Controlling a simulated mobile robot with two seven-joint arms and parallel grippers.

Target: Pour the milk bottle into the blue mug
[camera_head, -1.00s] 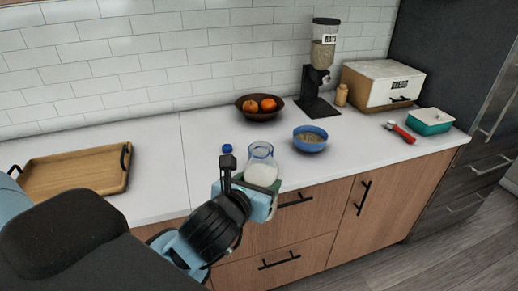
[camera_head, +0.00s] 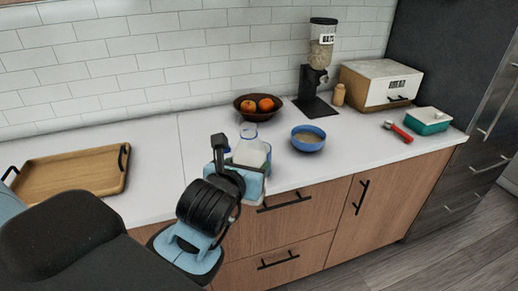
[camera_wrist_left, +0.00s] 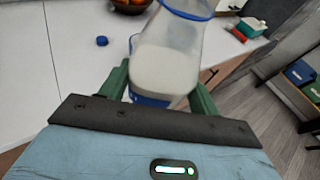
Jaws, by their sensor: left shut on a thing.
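The milk bottle (camera_head: 250,152) is clear glass, partly filled with white milk, with a blue rim at its mouth. My left gripper (camera_head: 243,172) is shut around its lower body, near the counter's front edge. In the left wrist view the bottle (camera_wrist_left: 168,68) stands between the green fingers, leaning slightly right. A sliver of blue rim beside the bottle (camera_wrist_left: 133,42) seems to belong to the blue mug, which is mostly hidden behind the bottle. I cannot tell the gap between them. My right gripper is out of view.
A small blue cap (camera_wrist_left: 102,41) lies on the white counter. A blue bowl (camera_head: 308,138) stands right of the bottle, and a dark bowl of oranges (camera_head: 258,114) behind it. A wooden tray (camera_head: 70,174) lies at left.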

